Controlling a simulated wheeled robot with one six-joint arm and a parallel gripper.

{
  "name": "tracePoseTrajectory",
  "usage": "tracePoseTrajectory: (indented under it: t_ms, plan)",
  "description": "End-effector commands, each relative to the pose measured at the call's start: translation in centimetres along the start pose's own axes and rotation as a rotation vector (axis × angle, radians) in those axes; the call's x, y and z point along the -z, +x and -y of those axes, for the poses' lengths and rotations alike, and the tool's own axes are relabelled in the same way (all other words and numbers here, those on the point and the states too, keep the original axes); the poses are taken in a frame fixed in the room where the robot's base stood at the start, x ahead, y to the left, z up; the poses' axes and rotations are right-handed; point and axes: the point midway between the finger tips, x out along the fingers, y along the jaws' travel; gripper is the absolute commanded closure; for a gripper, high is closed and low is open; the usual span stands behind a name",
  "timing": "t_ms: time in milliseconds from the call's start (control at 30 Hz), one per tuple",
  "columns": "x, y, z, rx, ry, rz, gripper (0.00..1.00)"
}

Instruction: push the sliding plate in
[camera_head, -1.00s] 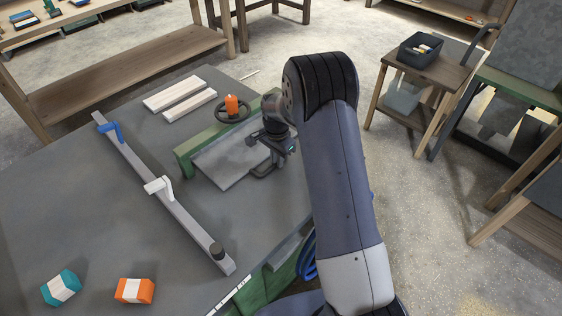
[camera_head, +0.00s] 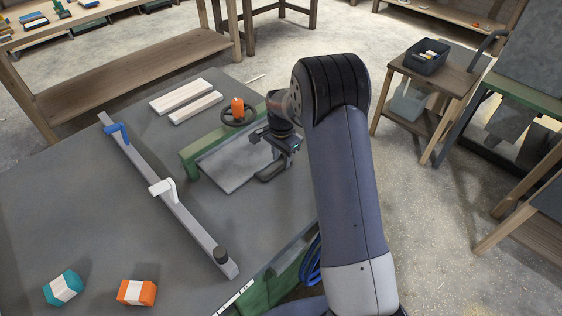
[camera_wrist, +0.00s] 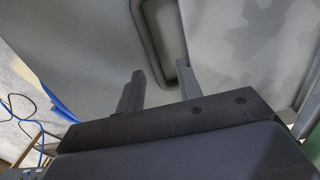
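The sliding plate (camera_head: 232,166) is a flat grey sheet in a green frame (camera_head: 196,158) on the grey table. A dark loop handle (camera_head: 272,174) sits at its near right edge. My gripper (camera_head: 283,148) is over that edge, close to the handle. In the wrist view my gripper (camera_wrist: 160,72) has its two fingers apart, with nothing held between them. The handle (camera_wrist: 152,38) shows just beyond the fingertips, with the pale plate (camera_wrist: 225,45) to its right. I cannot tell whether the fingers touch the handle. My arm hides the table's right side.
Two pale wooden strips (camera_head: 182,97) lie further back. A grey rail (camera_head: 180,207) with blue and white clamps lies left. A teal block (camera_head: 63,287) and an orange block (camera_head: 137,292) are at front left.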

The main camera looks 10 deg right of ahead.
Motion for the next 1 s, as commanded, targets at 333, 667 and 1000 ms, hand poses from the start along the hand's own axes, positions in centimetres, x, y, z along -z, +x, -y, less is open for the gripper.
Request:
tracePoseTrajectory:
  t_ms: [333,667,1000]
  plan:
    - [0.0,-6.8,0.1,0.005,0.0,-0.002,0.66]
    - [0.0,-8.6,0.1,0.002,0.0,-0.001,0.66]
    - [0.0,-7.9,0.1,0.001,0.0,0.0,0.66]
